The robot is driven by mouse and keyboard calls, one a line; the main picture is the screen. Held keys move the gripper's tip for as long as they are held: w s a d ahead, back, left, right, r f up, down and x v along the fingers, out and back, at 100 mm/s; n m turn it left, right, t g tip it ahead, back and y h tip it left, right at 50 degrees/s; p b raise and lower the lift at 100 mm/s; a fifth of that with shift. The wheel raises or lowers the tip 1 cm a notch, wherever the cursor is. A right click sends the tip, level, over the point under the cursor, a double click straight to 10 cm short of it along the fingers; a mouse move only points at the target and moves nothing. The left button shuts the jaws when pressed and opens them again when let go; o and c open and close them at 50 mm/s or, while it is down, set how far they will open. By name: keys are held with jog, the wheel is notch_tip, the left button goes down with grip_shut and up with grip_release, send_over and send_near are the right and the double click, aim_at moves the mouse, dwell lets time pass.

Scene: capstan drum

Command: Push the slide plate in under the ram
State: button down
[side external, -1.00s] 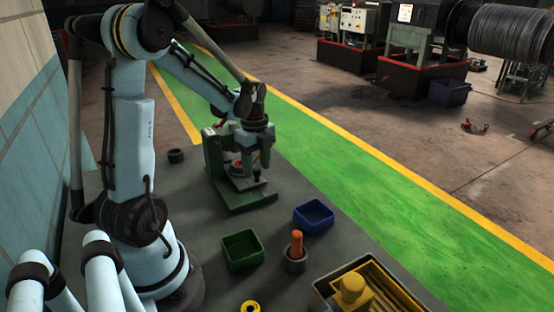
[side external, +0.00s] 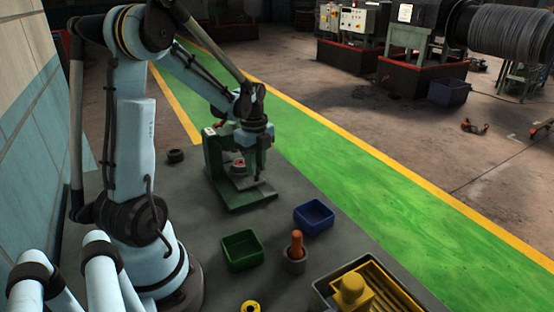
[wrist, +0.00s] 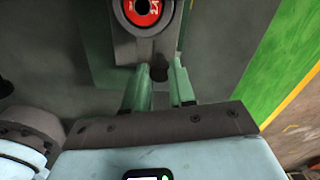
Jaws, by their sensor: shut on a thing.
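The green press (side external: 214,158) stands on the bench under my arm. Its grey slide plate (wrist: 128,50) carries a red disc (wrist: 143,10) with a dark centre, at the top of the wrist view. A dark knob (wrist: 158,73) is at the plate's near end. My gripper (wrist: 160,76) is shut on this knob, with one green finger on each side. In the side view my gripper (side external: 258,178) reaches down at the front of the press, and the red disc sits behind it. The ram is hard to make out behind my wrist.
A green bin (side external: 241,250), a blue bin (side external: 314,216) and a grey cup with an orange handle (side external: 296,248) stand in front of the press. A yellow tray (side external: 370,285) is at the lower right. A black ring (side external: 175,156) lies left of the press.

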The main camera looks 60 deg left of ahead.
jog(key=shift+a, duration=2.3)
jog(key=c, duration=0.9)
grip_release()
jog(key=shift+c, duration=0.2)
jog(key=shift+d, duration=0.1)
notch_tip(320, 180, up, 12)
jog(key=d+f+n+t, duration=0.1)
jog(key=d+n+t, duration=0.2)
jog(key=d+n, duration=0.4)
jog(key=s+d+f+n+t, duration=0.1)
jog(key=d+n+t, duration=0.3)
jog(key=d, duration=1.5)
jog(key=f+n, duration=0.1)
jog(key=n, duration=0.3)
jog(key=shift+d, duration=0.15)
